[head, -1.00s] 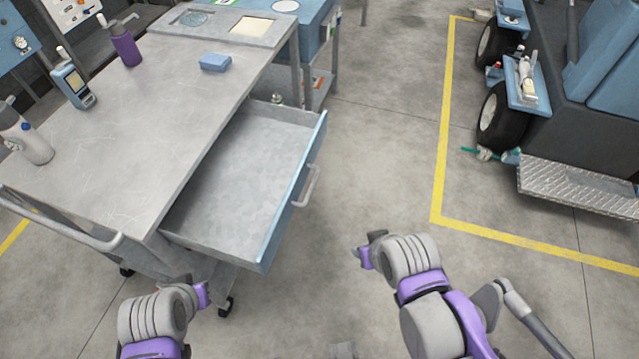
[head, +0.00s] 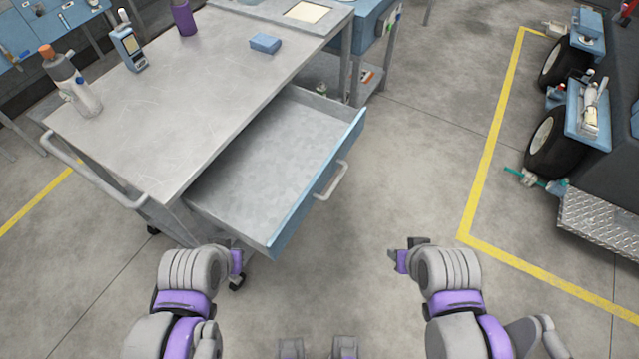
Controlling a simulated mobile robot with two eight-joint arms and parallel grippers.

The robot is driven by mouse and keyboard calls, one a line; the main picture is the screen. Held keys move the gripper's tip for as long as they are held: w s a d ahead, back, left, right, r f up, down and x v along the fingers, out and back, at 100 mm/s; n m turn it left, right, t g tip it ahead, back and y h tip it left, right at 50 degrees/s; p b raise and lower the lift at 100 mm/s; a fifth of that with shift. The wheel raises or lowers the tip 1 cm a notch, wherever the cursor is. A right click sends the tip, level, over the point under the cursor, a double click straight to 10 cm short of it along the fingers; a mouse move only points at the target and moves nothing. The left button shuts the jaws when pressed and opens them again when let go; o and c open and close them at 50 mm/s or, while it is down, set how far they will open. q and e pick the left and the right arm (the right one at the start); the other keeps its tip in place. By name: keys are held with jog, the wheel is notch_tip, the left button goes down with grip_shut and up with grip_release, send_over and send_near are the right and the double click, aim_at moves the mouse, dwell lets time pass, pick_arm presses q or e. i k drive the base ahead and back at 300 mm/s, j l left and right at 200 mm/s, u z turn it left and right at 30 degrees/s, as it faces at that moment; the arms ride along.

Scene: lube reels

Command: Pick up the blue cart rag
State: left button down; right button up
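The blue cart rag (head: 265,43), a small folded blue block, lies on the grey metal cart top (head: 190,90) near its far right edge. My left gripper (head: 238,262) is low in front of the cart, near the open drawer's front corner, well short of the rag. My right gripper (head: 398,258) is over the floor to the right of the drawer, also far from the rag. Both are small in the view, and I cannot make out their finger gaps. Neither shows anything held.
An open, empty drawer (head: 270,165) with a blue front juts from the cart toward me. A grey bottle (head: 72,85), a handheld meter (head: 129,48) and a purple bottle (head: 184,18) stand on the cart. A wheeled vehicle (head: 560,150) is at right; floor between is clear.

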aim_at(261, 42)
jog(key=i+l+u, duration=0.15)
jog(key=i+l, duration=0.2)
jog(key=i+l+u, duration=0.15)
jog(key=i+l, duration=0.15)
jog(key=i+l+u, duration=0.15)
jog(key=i+l, duration=0.15)
jog(key=l, duration=0.15)
jog(key=i+l+u, duration=0.1)
jog(key=i+l, duration=0.2)
jog(key=l, duration=0.15)
jog(key=i+l+u, duration=0.15)
jog(key=l, duration=0.35)
jog(key=i+l+u, duration=0.25)
jog(key=i+l, duration=0.4)
